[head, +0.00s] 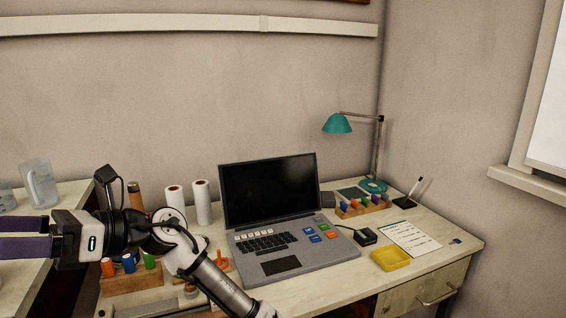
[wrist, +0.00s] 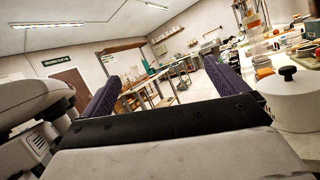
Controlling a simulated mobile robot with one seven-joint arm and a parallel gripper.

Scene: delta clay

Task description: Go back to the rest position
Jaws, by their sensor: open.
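My gripper (head: 12,235) is at the left edge of the head view, with its two purple fingers pointing left and parallel. It is open, and nothing shows between the fingers. The fingertips may run past the picture's edge. In the wrist view my gripper (wrist: 160,88) has its purple fingers well apart, with the far room seen between them. My arm crosses the lower left of the head view, in front of part of the desk.
A clear jug (head: 40,184) stands on the left table.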

